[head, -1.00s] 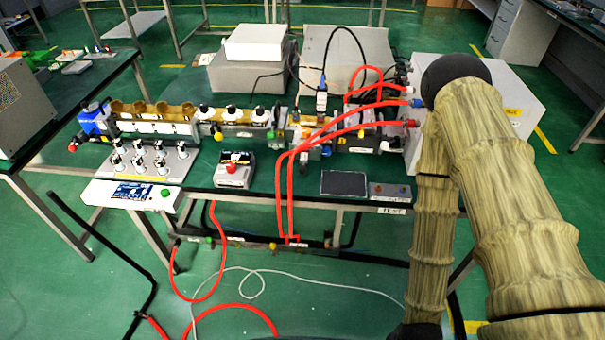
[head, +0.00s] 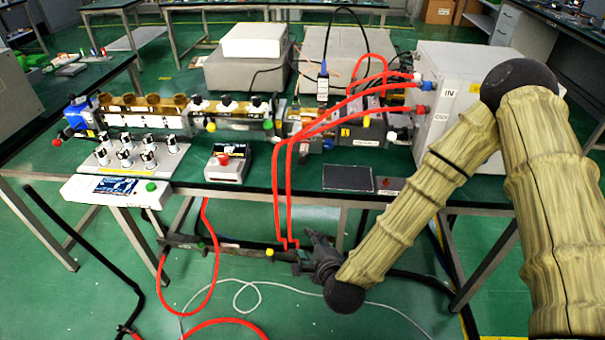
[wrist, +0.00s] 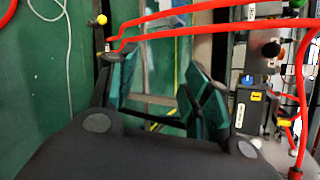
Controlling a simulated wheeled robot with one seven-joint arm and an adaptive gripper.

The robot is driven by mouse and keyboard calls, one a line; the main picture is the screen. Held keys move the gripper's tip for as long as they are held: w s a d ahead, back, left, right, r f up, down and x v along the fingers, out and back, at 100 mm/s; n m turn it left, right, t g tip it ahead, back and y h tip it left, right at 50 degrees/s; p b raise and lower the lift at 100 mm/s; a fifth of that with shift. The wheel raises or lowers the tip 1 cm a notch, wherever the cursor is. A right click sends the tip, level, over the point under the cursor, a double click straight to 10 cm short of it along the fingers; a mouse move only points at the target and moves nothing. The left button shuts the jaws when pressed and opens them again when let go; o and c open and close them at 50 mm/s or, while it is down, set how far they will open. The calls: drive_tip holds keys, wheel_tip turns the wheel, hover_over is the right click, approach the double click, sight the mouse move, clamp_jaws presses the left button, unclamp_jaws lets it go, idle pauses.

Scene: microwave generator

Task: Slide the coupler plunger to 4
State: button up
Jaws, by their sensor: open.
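A line of waveguide parts lies along the green bench: a brass block with several round fittings (head: 150,103), a section with white-and-black knobs (head: 228,106), and a dark block with a yellow label (head: 362,133). I cannot tell which part is the coupler plunger or read a scale. My gripper (head: 305,251) is open and empty, below the bench's front edge near the red hoses (head: 282,185). The wrist view shows its fingers (wrist: 160,88) apart with nothing between them.
Red hoses hang over the bench front near my gripper. A panel with several knobs (head: 128,152), a box with a red button (head: 229,163) and a dark pad (head: 347,178) stand at the front. A large grey cabinet (head: 450,105) stands right.

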drive_tip(key=w+a+r+m+t+b, duration=0.2)
drive_tip(key=w+r+m+t+b, duration=0.2)
drive_tip(key=w+r+m, duration=0.3)
drive_tip(key=m+t+h+b, duration=0.1)
drive_tip(key=m+t+h, duration=0.1)
drive_tip(key=m, duration=0.4)
approach(303, 165)
drive_tip(key=w, duration=0.1)
drive_tip(key=shift+n, duration=0.3)
drive_tip(key=w, duration=0.3)
drive_tip(key=w+a, duration=0.1)
drive_tip(key=w, duration=0.6)
drive_tip(key=shift+w+a+p, duration=0.15)
drive_tip(key=shift+a+p, duration=0.15)
drive_tip(key=shift+p, duration=0.1)
drive_tip(key=shift+f, duration=0.1)
clamp_jaws()
